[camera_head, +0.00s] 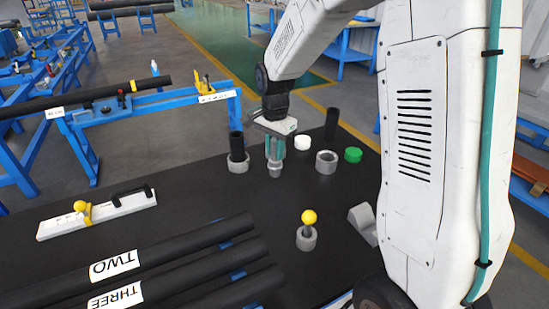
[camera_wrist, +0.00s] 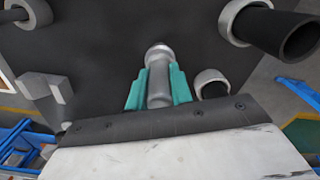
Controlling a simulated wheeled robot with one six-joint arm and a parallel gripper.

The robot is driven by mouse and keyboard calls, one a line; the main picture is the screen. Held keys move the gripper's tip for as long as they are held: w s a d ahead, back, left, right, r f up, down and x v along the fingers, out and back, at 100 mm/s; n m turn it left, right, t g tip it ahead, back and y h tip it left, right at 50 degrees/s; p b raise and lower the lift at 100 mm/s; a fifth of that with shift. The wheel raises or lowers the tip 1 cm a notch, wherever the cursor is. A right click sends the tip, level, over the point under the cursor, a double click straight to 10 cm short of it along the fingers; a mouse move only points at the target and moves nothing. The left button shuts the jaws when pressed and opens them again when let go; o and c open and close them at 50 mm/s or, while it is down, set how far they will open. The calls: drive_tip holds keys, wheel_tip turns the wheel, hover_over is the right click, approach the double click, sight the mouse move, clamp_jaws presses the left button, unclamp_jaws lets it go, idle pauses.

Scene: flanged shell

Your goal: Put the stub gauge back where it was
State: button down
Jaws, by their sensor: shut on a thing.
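My gripper (camera_head: 275,150) points down over the black table with its teal fingers closed around the stub gauge (camera_head: 275,172), a grey round piece with a wider end. In the wrist view the stub gauge (camera_wrist: 158,82) lies between the teal fingers (camera_wrist: 158,90), its wide end beyond the tips. I cannot tell whether it touches the table. A light grey ring (camera_wrist: 211,78) with a dark opening shows beside the fingers, partly hidden by my gripper. An empty-looking grey ring (camera_head: 326,162) stands to the right in the head view.
A grey ring holding a black tube (camera_head: 237,145) stands close left of my gripper. A white cap (camera_head: 302,143), green cap (camera_head: 353,154) and black tube (camera_head: 331,125) stand right. A yellow-ball piece (camera_head: 309,217) and grey block (camera_head: 363,222) are nearer. Labelled tubes (camera_head: 150,262) lie front left.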

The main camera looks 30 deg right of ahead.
sight(274, 158)
drive_tip(key=shift+w, duration=0.2)
drive_tip(key=shift+f, duration=1.7)
drive_tip(key=shift+f, duration=0.2)
drive_tip(key=c, duration=1.2)
unclamp_jaws()
drive_tip(key=shift+c, duration=0.2)
